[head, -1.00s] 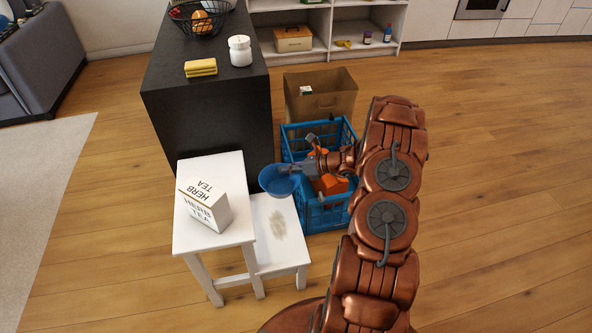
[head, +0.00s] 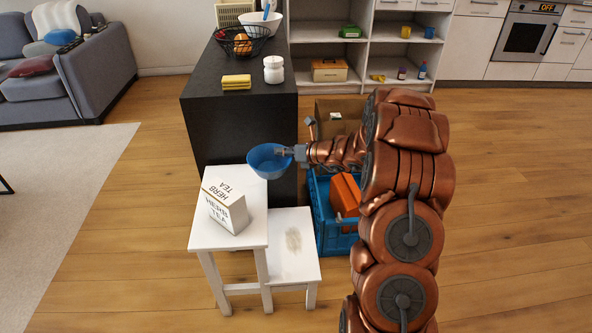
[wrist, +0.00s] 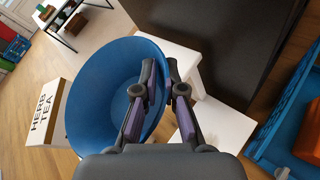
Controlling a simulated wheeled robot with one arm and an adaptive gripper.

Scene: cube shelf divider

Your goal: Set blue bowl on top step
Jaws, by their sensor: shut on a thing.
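The blue bowl (head: 268,160) is held in the air by its right rim. It is near the back edge of the white step stool's top step (head: 213,236). My gripper (head: 287,152) is shut on the bowl's rim; the wrist view shows the fingers (wrist: 159,85) across the rim, with the blue bowl (wrist: 103,95) to their left. The herb tea box (head: 226,207) stands on the top step and takes up much of it. The lower step (head: 285,262) is on the right and carries a greyish smudge.
The black counter (head: 240,126) stands right behind the stool, with a yellow sponge (head: 236,82), white jar (head: 273,69) and wire basket (head: 243,41) on it. A blue crate (head: 333,237) with an orange item stands right of the stool. Floor on the left is open.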

